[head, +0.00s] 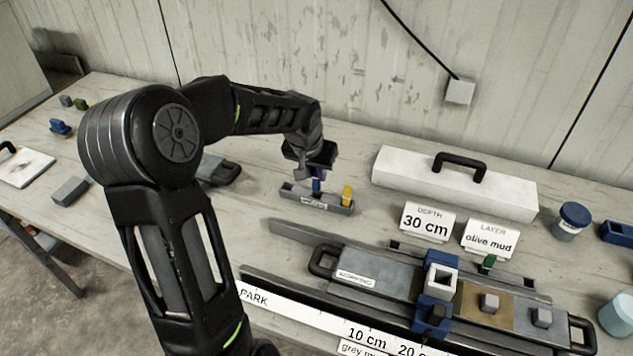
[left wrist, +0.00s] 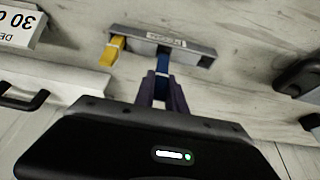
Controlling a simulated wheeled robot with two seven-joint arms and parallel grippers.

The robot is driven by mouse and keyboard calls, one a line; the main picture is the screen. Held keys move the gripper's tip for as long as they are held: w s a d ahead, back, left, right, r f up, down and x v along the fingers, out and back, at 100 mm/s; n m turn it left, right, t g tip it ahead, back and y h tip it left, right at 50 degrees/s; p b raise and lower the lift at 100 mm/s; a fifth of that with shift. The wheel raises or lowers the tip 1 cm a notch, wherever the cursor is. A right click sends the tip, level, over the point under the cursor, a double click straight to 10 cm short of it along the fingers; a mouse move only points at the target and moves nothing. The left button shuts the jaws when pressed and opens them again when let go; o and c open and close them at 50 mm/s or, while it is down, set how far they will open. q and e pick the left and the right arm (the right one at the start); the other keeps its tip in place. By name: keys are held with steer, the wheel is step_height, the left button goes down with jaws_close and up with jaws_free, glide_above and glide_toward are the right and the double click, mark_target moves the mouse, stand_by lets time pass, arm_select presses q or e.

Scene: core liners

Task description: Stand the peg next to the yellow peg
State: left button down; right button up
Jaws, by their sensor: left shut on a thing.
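A yellow peg (head: 347,195) stands at the right end of a small grey holder (head: 334,208) in the head view. In the left wrist view the yellow peg (left wrist: 112,51) stands at the left part of the holder (left wrist: 196,49). My left gripper (head: 317,178) is over the holder, shut on a blue peg (head: 316,186). In the left wrist view the gripper's dark fingers (left wrist: 161,88) close around the blue peg (left wrist: 162,62), whose far end is at the holder, beside the yellow peg with a gap. I cannot tell whether it is seated. My right gripper is not in view.
A long white box (head: 455,186) with a black handle stands right of the holder. Signs reading "30 cm" (head: 427,221) and "olive mud" (head: 490,239) stand in front of it. A grey liner tray (head: 385,275) with blocks lies nearer.

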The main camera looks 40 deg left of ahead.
mark_target(315, 178)
arm_select(q)
steer(key=shift+f, duration=1.85)
steer(key=shift+f, duration=0.1)
steer(key=shift+f, duration=0.15)
steer(key=c, duration=1.4)
jaws_free()
steer(key=shift+r, duration=0.2)
steer(key=shift+r+p, duration=0.2)
steer(key=shift+p, duration=0.1)
steer(key=b+v, duration=0.1)
steer(key=v, duration=1)
steer(key=shift+s+d+r, duration=0.1)
steer(key=shift+s+r, duration=0.05)
steer(key=shift+r, duration=0.2)
